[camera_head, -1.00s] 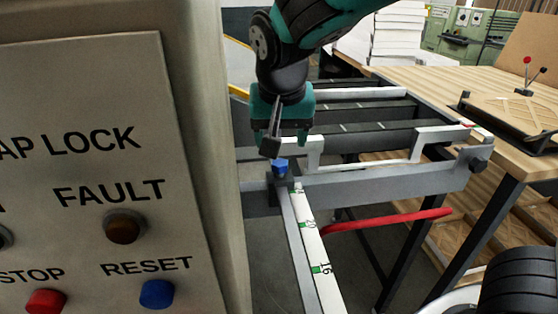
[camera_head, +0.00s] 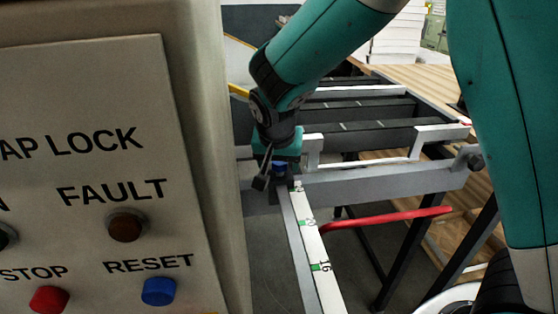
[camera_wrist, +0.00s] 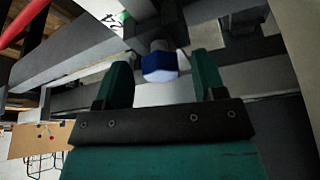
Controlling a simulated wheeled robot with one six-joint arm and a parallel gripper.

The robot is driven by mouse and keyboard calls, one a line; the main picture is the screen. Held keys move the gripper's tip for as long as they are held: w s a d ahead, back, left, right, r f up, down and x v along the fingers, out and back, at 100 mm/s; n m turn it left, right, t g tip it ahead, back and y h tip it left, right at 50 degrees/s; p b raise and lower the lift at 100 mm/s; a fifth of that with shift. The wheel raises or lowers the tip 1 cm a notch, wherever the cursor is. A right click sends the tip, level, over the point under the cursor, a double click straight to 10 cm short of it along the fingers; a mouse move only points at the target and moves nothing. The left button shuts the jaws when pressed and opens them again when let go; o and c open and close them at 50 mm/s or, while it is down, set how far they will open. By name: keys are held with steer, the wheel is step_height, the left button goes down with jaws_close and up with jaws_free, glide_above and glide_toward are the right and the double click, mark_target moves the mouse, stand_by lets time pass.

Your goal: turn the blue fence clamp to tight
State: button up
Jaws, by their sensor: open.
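The blue fence clamp (camera_head: 280,166) is a small knob on the grey rail, at the top end of the white scale strip (camera_head: 318,250). In the wrist view the clamp (camera_wrist: 159,67) shows as a blue, faceted knob just beyond and between my fingertips. My gripper (camera_head: 272,172) is right above and around the clamp in the head view, its fingers pointing down. In the wrist view my gripper (camera_wrist: 163,75) is open, with one finger to each side of the knob and a gap on both sides. Part of the clamp is hidden by my gripper in the head view.
A control panel (camera_head: 100,90) with FAULT and RESET buttons stands close on the left. A red bar (camera_head: 385,219) runs below the grey rail (camera_head: 390,184). A wooden table (camera_head: 425,85) is at the back right.

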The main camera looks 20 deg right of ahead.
steer(key=shift+c, duration=0.3)
steer(key=c, duration=0.9)
steer(key=shift+w+m+h, duration=0.1)
steer(key=shift+m+h, duration=0.2)
steer(key=shift+m, duration=0.5)
steer(key=o, duration=1)
steer(key=shift+c, duration=0.2)
steer(key=shift+n, duration=0.3)
